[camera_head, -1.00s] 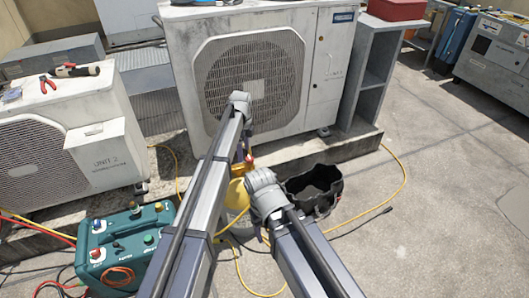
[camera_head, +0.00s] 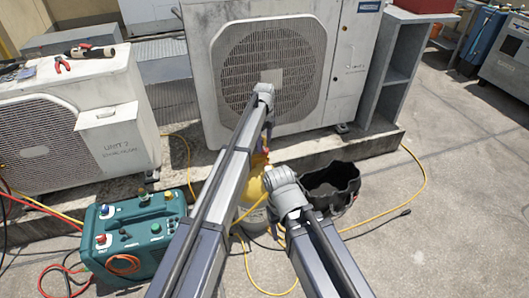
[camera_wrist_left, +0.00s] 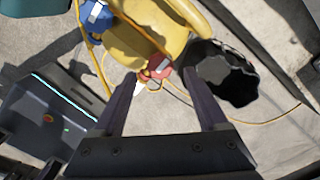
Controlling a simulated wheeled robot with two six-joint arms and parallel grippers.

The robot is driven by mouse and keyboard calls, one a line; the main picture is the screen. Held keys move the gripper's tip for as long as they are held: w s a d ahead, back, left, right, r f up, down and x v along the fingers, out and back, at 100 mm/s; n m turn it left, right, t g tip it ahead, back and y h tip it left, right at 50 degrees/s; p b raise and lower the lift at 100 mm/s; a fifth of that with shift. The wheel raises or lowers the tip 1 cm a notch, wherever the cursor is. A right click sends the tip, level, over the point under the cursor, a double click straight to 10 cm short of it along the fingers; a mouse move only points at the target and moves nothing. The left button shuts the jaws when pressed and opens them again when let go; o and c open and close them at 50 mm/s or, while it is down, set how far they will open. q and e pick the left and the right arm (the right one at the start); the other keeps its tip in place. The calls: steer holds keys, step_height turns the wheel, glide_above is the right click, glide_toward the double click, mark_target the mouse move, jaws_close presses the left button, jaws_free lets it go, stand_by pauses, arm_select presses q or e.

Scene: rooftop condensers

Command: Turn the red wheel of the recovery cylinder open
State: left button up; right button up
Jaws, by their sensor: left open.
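The recovery cylinder is yellow (camera_head: 254,187) and stands on the ground, partly hidden behind my arms in the head view. In the left wrist view its yellow top (camera_wrist_left: 145,30) shows with the red wheel (camera_wrist_left: 159,67) and a blue wheel (camera_wrist_left: 97,16). My left gripper (camera_wrist_left: 163,103) is open, its two fingers apart and empty, with the red wheel just beyond the fingertips, near the middle of the gap. In the head view the left gripper (camera_head: 268,138) points down above the cylinder. My right arm's wrist is beside the cylinder, but its fingers are hidden.
A black open bucket (camera_head: 331,188) stands right of the cylinder. A teal machine (camera_head: 132,235) sits at left. A large condenser (camera_head: 272,75) stands behind on a concrete plinth, with the Unit 2 condenser (camera_head: 70,125) at left. Yellow hoses (camera_head: 418,178) cross the ground; the right side is open.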

mark_target(264, 149)
arm_select(q)
step_height(264, 149, down, 3)
steer(key=shift+f+b, duration=0.15)
steer(key=shift+b, duration=1)
jaws_close()
